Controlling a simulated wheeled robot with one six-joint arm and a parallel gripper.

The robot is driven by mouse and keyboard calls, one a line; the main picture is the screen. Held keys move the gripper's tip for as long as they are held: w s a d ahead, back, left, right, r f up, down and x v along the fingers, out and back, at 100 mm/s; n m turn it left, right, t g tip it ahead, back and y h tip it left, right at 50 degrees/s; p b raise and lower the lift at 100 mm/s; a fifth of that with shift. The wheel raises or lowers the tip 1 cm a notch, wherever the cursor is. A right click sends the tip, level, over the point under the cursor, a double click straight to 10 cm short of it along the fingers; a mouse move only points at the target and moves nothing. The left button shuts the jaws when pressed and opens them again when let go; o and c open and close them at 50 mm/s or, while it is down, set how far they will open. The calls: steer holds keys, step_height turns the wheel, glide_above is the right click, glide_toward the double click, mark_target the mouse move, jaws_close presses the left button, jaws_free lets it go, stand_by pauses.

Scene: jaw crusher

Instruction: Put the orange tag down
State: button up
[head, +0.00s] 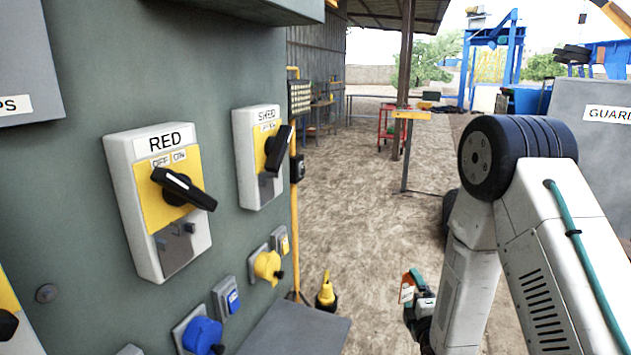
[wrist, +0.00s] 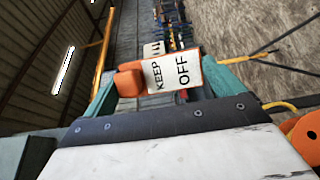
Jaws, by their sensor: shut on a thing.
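The orange tag (wrist: 172,72) has a white label reading KEEP OFF and sits between the teal fingers of my gripper (wrist: 168,84) in the wrist view. My gripper is shut on it. In the head view the tag (head: 407,287) shows small, low and right of centre, at the end of my gripper (head: 414,297). It is held up in the air, clear of the grey panel. Part of the gripper is hidden behind my arm in the head view.
A grey-green panel at left carries the RED switch box (head: 158,205), the SHED switch box (head: 262,158) and yellow and blue sockets. A grey shelf (head: 292,328) juts out below. A GUARD-labelled grey box (head: 592,150) stands at right. Open dirt ground lies between.

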steer(key=s+d+f, duration=0.1)
steer(key=s+f, duration=0.4)
steer(key=f, duration=0.2)
steer(key=shift+s+d, duration=0.15)
steer(key=shift+s, duration=0.05)
steer(key=shift+s, duration=0.1)
